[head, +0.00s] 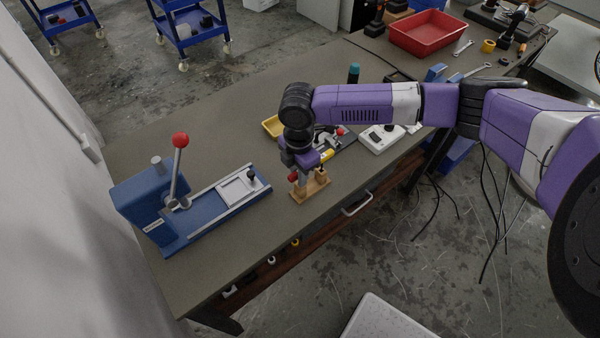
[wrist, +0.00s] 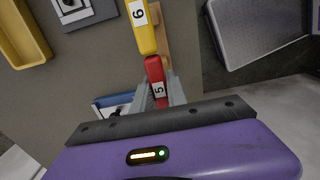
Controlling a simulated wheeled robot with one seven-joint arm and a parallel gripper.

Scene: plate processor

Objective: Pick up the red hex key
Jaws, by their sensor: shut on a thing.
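The red hex key (wrist: 155,78), its handle marked 5, is between the jaws of my gripper (wrist: 160,92) in the wrist view. My gripper is shut on this handle. In the head view the red handle (head: 293,177) shows just below my gripper (head: 299,174), at the left end of a small wooden holder (head: 314,188). A yellow hex key (wrist: 141,25), marked 6, is beside the red one; its handle also shows in the head view (head: 327,155). I cannot tell whether the red key's shaft is still in the holder.
A blue lever press (head: 215,215) with a red knob stands left of the holder. A yellow tray (head: 270,127) and a white device (head: 382,139) are behind it. A red bin (head: 427,34) is at the far end. The bench's front edge is close to the holder.

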